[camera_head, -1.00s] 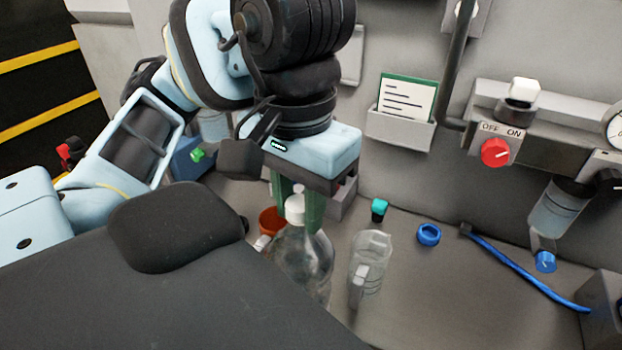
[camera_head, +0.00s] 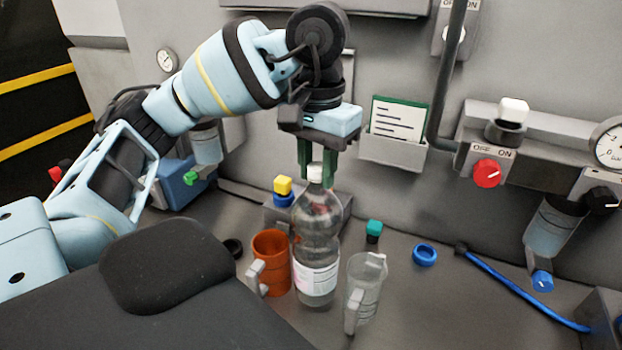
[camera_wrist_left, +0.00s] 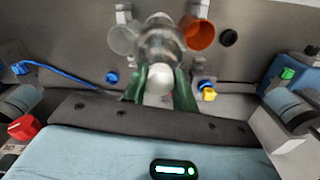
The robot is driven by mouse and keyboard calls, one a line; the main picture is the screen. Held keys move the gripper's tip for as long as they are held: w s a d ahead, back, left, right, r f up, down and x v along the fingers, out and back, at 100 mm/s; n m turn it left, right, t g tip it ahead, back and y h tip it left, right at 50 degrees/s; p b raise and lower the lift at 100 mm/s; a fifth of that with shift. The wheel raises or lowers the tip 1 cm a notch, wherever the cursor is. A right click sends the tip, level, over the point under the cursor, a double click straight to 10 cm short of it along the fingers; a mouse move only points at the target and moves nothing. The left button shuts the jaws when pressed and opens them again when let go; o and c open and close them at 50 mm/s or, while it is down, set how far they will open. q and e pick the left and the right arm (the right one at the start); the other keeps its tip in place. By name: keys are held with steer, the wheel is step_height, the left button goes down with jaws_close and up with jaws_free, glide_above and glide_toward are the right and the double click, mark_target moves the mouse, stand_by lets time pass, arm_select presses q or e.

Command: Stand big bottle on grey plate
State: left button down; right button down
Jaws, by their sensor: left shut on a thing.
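The big bottle (camera_head: 318,220) is clear plastic with a white cap and a pale label low on its side. It is upright in the head view, between an orange mug and a clear jug. I cannot tell whether the bottle's base touches the surface. I cannot clearly make out a grey plate. My right gripper is not in view.
The orange mug (camera_head: 272,262) stands close left of the bottle, and the clear jug (camera_head: 364,288) close right. Behind are a yellow-and-blue piece (camera_head: 284,190) and a teal-topped cap (camera_head: 374,230). A blue ring (camera_head: 425,254) and a blue hose (camera_head: 520,286) lie to the right.

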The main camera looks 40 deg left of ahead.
arm_select(q)
steer(key=shift+w+a+r, duration=0.1)
steer(key=shift+w+a, duration=0.15)
steer(key=shift+w, duration=0.25)
steer(key=shift+f+p, duration=0.35)
steer(key=shift+f, duration=1.6)
steer(key=c, duration=1.1)
jaws_free()
steer(key=shift+s, duration=0.1)
step_height(320, 180, up, 12)
steer(key=shift+r, duration=0.1)
steer(key=shift+o, duration=0.3)
